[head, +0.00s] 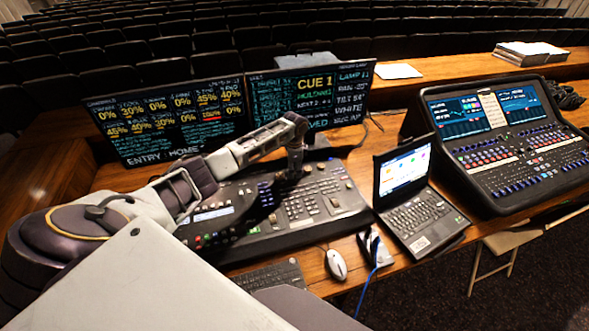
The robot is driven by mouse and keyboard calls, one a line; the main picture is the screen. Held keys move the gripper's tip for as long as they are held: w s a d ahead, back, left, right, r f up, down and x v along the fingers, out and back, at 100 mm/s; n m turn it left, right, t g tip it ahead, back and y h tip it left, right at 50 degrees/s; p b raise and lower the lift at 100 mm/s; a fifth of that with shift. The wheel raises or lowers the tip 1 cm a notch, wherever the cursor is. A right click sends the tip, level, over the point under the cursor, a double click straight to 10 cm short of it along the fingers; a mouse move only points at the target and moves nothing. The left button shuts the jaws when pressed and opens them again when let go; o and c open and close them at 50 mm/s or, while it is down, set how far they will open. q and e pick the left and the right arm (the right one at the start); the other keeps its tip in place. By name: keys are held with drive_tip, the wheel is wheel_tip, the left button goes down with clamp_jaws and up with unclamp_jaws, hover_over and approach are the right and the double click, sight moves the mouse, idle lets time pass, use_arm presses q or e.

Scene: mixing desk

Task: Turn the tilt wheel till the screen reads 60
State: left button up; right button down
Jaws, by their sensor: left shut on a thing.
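The right-hand screen (318,95) shows a lamp panel whose tilt line appears to read 54, with "CUE 1" beside it. The lighting console (290,208) lies on the desk below the screens. My left arm reaches over it from the left, and my left gripper (290,174) points down onto the console's upper part. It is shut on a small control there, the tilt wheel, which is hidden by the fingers. My right gripper is not in view.
A left-hand screen (170,120) shows percentages. An open laptop (415,205), a mouse (336,264) and a keyboard (270,277) lie near the console. A large mixing desk (505,140) stands at the right. Papers (398,71) lie behind.

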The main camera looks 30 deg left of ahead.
sight(295, 172)
use_arm(q)
drive_tip(key=shift+m, duration=1.1)
drive_tip(key=o, duration=1)
drive_tip(key=shift+r, duration=6.05)
drive_tip(key=shift+d+f, duration=0.1)
